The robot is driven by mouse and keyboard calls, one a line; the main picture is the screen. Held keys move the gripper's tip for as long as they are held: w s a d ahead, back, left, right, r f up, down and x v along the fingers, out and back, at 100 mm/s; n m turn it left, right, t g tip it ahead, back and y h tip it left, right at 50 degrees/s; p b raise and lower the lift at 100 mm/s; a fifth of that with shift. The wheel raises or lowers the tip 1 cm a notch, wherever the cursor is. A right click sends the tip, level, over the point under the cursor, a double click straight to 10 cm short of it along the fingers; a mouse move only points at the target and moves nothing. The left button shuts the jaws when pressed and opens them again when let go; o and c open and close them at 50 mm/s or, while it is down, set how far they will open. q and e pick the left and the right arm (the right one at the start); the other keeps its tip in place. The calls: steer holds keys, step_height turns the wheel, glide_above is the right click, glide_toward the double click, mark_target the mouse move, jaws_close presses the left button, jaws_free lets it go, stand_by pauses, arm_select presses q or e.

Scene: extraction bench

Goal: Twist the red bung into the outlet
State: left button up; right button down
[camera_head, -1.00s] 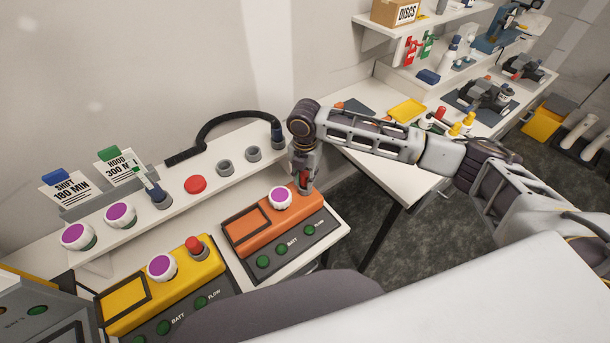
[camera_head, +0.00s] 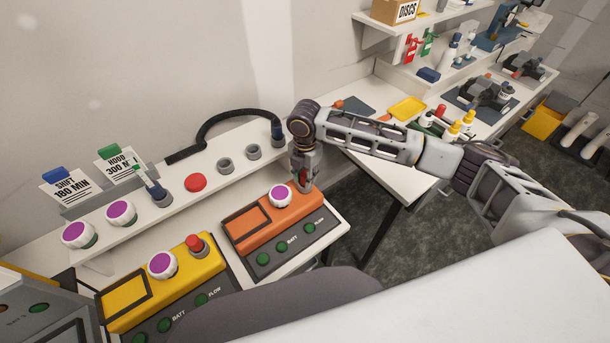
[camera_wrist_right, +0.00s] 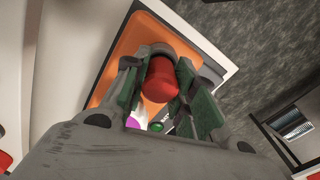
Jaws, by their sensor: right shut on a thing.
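My right gripper (camera_head: 304,182) points down at the right rear part of the orange unit (camera_head: 252,212). In the right wrist view the gripper (camera_wrist_right: 160,98) is shut on the red bung (camera_wrist_right: 160,79), with a green-padded finger on each side. The bung sits over a grey ring, the outlet (camera_wrist_right: 157,49), on the orange unit's top. Fingers and bung hide most of the ring, so I cannot tell how deep the bung is. The yellow unit (camera_head: 210,271) has another red bung (camera_head: 194,243) in its own outlet. My left gripper is not in view.
A white-and-purple knob (camera_head: 280,196) stands on the orange unit close to my right gripper. Behind is a white shelf with a red button (camera_head: 195,182), grey sockets (camera_head: 253,152) and a black hose (camera_head: 225,122). A side bench (camera_head: 390,170) stands right.

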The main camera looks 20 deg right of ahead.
steer(key=shift+m, duration=3.4)
steer(key=c, duration=1.1)
jaws_free()
steer(key=shift+r, duration=0.1)
steer(key=shift+r, duration=5.9)
steer(key=shift+s+f, duration=0.1)
